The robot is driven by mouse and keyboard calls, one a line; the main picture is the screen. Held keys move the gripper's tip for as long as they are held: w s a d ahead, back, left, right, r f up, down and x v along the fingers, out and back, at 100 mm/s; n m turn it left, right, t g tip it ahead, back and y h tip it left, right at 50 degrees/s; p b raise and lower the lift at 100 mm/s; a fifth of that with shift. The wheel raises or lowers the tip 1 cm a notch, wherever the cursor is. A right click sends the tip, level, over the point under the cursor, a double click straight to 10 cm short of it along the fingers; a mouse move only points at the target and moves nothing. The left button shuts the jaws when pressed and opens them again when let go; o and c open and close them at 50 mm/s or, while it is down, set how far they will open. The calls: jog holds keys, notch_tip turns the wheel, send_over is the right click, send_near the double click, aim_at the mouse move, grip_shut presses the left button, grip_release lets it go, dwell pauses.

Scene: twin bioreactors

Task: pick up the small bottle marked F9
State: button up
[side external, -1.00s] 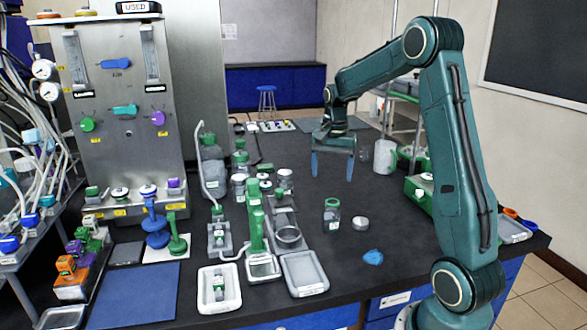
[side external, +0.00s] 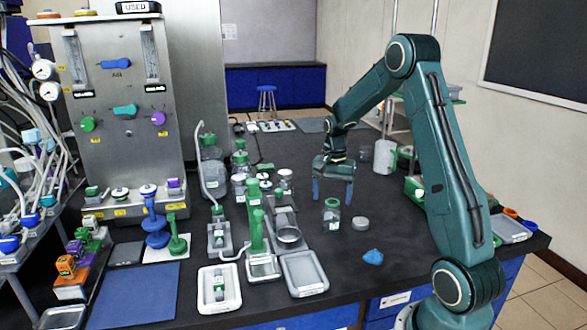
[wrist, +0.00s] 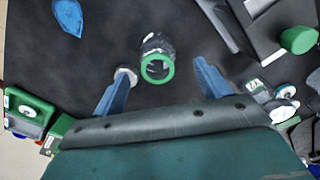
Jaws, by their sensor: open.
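A small clear bottle with a green neck ring (side external: 332,214) stands upright on the dark bench. Its label is too small to read, so I cannot tell whether it is marked F9. In the wrist view the bottle (wrist: 157,45) is seen from above, ahead of and roughly between my fingers. My gripper (side external: 333,192) is open and empty, pointing down, just behind and above the bottle in the side view. Another small green-capped bottle (side external: 219,284) lies or stands in a white tray (side external: 205,303); its marking is unreadable too.
A pale round lid (side external: 360,223) lies right of the bottle, near my left finger in the wrist view. A blue crumpled piece (side external: 373,257) lies in front. Green stands, trays and glassware crowd the left; the bench behind is clearer.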

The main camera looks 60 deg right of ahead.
aim_at(332, 212)
jog(key=shift+f, duration=0.7)
jog(key=shift+s+f, duration=0.1)
jog(key=shift+f, duration=2.5)
jog(key=c, duration=1.1)
jog(key=shift+r, duration=0.2)
notch_tip(332, 212, up, 20)
jog(key=shift+f, duration=0.15)
